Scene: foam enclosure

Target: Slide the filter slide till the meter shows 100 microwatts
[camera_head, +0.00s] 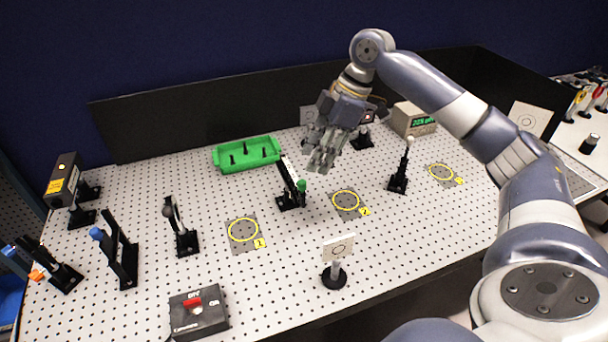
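The filter slide (290,180) is a dark, tilted bar on a black base with a green knob (301,185), in the middle of the board. The meter (408,118) is a beige box at the back right. Its green digits seem to start with 20, but are too small to read surely. My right gripper (320,167) points down just above and to the right of the green knob, with a small gap in the picture. Whether its fingers are open or shut is unclear. My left gripper is out of view.
The perforated board (150,210) holds several black-based mounts, a green tray (247,154) and a black box with a red switch (198,312). A post with a white ball (403,165) and a card on a stand (336,262) stand nearby. Yellow-ringed spots are empty.

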